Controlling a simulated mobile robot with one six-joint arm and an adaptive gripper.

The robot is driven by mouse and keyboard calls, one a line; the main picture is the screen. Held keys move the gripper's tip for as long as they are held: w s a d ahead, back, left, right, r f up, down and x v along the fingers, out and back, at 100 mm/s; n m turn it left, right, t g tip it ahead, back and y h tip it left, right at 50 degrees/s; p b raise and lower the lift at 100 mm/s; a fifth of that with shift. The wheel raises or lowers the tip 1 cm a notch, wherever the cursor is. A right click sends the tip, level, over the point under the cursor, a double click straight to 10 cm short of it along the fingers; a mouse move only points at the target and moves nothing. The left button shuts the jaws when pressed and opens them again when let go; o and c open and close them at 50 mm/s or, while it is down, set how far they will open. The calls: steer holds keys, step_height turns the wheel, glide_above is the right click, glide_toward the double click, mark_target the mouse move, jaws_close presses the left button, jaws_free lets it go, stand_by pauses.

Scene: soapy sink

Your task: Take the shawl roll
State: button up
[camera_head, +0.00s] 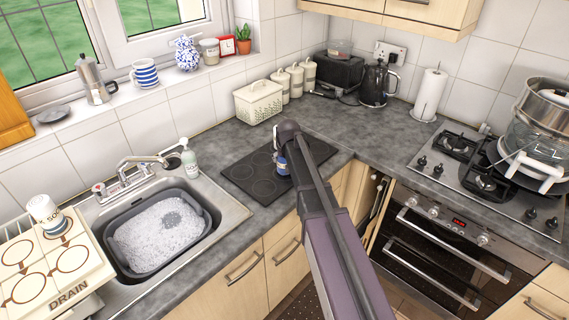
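I see nothing that is clearly a shawl roll. The only roll in view is a white paper roll (432,93) standing upright on a holder on the back counter, right of the black kettle. My gripper (280,150) is at the end of my purple-grey arm, over the dark mat with circles (240,177), well left of the white roll. A small blue and white item (282,165) shows right at the gripper, mostly hidden by my arm. I cannot tell whether the gripper holds it or whether the fingers are open.
A sink tub (165,245) full of suds is at the left, beside a drain board (45,265) with a white cup (44,209). The kettle (376,85) stands left of the roll. A hob (470,165) with stacked pots (540,125) is at the right. Counter before the roll is clear.

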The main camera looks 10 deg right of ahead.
steer(key=shift+r, duration=0.2)
steer(key=shift+c, duration=0.2)
step_height(320, 180, up, 2)
steer(key=p, duration=0.2)
steer(key=shift+r+p, duration=0.15)
steer(key=shift+p, duration=0.25)
steer(key=s+a, duration=0.1)
steer(key=s, duration=0.4)
steer(key=s+a+r+p, duration=0.1)
steer(key=s+a, duration=0.1)
steer(key=s, duration=0.3)
steer(key=s+a+r+p, duration=0.1)
steer(key=s, duration=0.4)
steer(key=shift+s+a+r, duration=0.1)
steer(key=shift+s+a, duration=0.05)
steer(key=shift+a, duration=0.15)
steer(key=shift+r, duration=0.15)
step_height(320, 180, up, 8)
steer(key=p, duration=0.8)
steer(key=shift+c, duration=0.2)
steer(key=shift+f, duration=0.2)
steer(key=shift+f, duration=0.15)
